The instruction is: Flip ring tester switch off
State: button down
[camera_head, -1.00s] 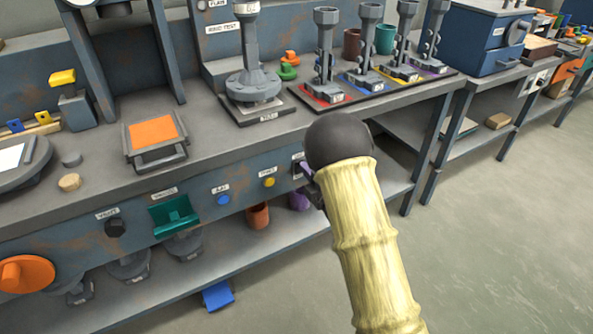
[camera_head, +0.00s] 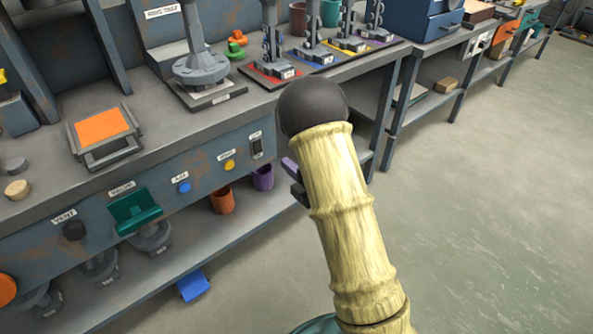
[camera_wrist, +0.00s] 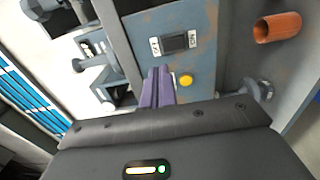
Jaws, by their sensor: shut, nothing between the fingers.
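The switch (camera_head: 257,147) is a small dark rocker at the right end of the workbench's front panel. In the wrist view the switch (camera_wrist: 175,42) lies beyond the fingertips, with a white label on either side. I cannot tell which way it is flipped. The ring test stand (camera_head: 201,68), a grey post on a round base, stands on the bench above. My gripper (camera_head: 289,166) is mostly hidden behind my arm, its purple fingers out in front of the panel. In the wrist view my gripper (camera_wrist: 158,72) is shut and empty, apart from the switch.
A yellow button (camera_head: 229,165), a blue button (camera_head: 184,187), a green valve handle (camera_head: 135,211) and a dark vent knob (camera_head: 74,230) line the panel. Orange (camera_head: 222,200) and purple (camera_head: 262,178) cups stand on the lower shelf. Open floor (camera_head: 470,230) lies to the right.

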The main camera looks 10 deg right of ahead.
jog(key=v, duration=0.3)
jog(key=shift+r, duration=0.2)
